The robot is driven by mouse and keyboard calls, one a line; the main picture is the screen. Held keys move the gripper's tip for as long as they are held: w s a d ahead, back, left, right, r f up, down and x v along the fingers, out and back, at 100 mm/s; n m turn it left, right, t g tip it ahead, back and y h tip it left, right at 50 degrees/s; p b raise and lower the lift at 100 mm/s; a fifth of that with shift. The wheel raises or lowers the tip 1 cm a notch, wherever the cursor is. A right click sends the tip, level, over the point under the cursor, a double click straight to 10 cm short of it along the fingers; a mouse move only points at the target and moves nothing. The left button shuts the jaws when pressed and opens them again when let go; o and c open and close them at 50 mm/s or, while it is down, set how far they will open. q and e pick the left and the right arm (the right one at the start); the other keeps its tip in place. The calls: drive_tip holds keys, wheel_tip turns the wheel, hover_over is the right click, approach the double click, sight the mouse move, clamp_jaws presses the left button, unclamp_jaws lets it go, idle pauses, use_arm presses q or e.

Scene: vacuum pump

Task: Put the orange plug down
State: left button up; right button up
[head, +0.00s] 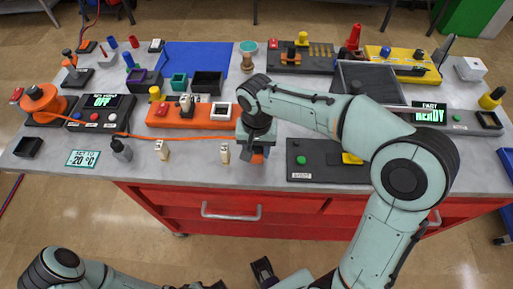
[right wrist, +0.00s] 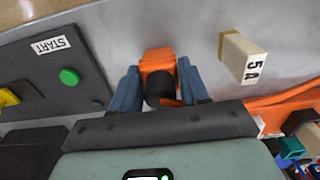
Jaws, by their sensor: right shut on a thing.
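The orange plug (right wrist: 157,61) has a black part facing my palm and sits between the two fingers of my right gripper (right wrist: 159,82), which is shut on it. In the head view the right gripper (head: 255,152) points down at the front edge of the bench, and only a little of the plug (head: 257,158) shows under it. The plug is close over the grey top; I cannot tell whether it touches. An orange cable (head: 190,137) runs from the reel (head: 40,98) at the left towards the plug. My left gripper (head: 263,271) is low in front of the bench, partly cut off; its opening is unclear.
A dark START panel (head: 315,174) with a green button is close on the right. An orange strip (head: 172,117) lies behind.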

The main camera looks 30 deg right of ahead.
drive_tip(key=shift+f, duration=0.15)
drive_tip(key=o, duration=1.1)
drive_tip(key=shift+r, duration=0.4)
wheel_tip(320, 180, up, 12)
drive_tip(key=shift+f+p, duration=0.15)
drive_tip(key=shift+p, duration=0.9)
